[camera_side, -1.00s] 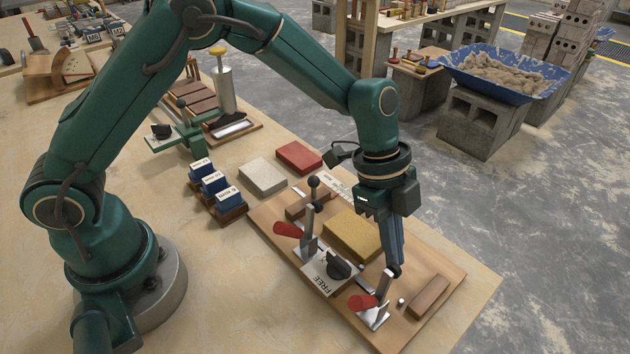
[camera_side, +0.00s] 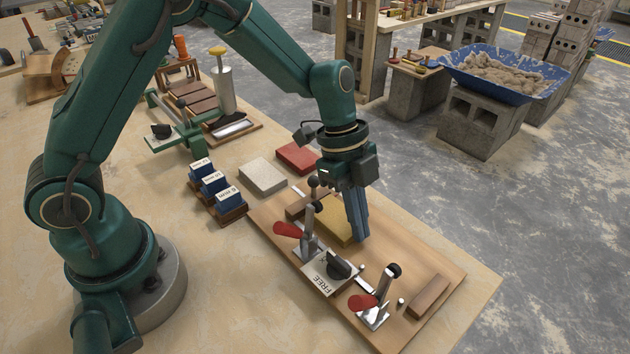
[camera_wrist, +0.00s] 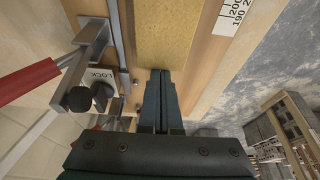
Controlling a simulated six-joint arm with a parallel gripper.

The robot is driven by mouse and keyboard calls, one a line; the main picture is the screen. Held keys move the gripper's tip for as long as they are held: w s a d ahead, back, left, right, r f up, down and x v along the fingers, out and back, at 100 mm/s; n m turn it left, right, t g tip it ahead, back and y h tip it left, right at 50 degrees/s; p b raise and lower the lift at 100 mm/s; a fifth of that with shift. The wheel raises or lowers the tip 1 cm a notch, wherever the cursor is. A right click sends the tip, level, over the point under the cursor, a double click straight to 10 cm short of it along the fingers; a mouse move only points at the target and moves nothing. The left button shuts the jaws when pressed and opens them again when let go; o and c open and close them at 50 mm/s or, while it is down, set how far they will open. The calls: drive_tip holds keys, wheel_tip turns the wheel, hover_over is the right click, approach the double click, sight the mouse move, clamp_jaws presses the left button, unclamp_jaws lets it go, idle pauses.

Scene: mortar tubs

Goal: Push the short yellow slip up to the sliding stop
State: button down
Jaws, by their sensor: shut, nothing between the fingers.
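The yellow slip (camera_side: 326,216) lies flat on the wooden board (camera_side: 425,262); it also shows in the wrist view (camera_wrist: 164,34). The sliding stop, a brown wooden block (camera_side: 296,207) with a black ball knob, stands at the slip's far left end. The slip's end is close to it, but I cannot tell whether they touch. My gripper (camera_side: 359,240) is shut and empty, pointing down at the slip's near end. In the wrist view my fingertips (camera_wrist: 160,74) are at the slip's edge, touching or nearly so.
Two red-handled clamps (camera_side: 288,230) (camera_side: 364,302) stand along the board's front edge. A brown block (camera_side: 430,296) is at the right end. White (camera_side: 262,176) and red (camera_side: 297,158) slabs lie beyond the board.

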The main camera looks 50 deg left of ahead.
drive_tip(key=shift+d, duration=0.1)
drive_tip(key=d, duration=0.4)
drive_tip(key=shift+r, duration=0.1)
drive_tip(key=v, duration=1)
wheel_tip(320, 180, up, 6)
drive_tip(key=t, duration=0.2)
hover_over(342, 232)
drive_tip(key=s+a+f+n+t+y, duration=0.1)
drive_tip(key=s+a+n, duration=0.3)
drive_tip(key=n, duration=0.5)
drive_tip(key=s+a+f+n+t+y, duration=0.1)
drive_tip(key=s+a+n+t+y, duration=0.1)
drive_tip(key=s+a+n, duration=0.3)
drive_tip(key=shift+s+f+n+t+y, duration=0.2)
drive_tip(key=shift+s+n+t+y, duration=0.15)
drive_tip(key=shift+s+n, duration=1.65)
drive_tip(key=shift+a, duration=0.1)
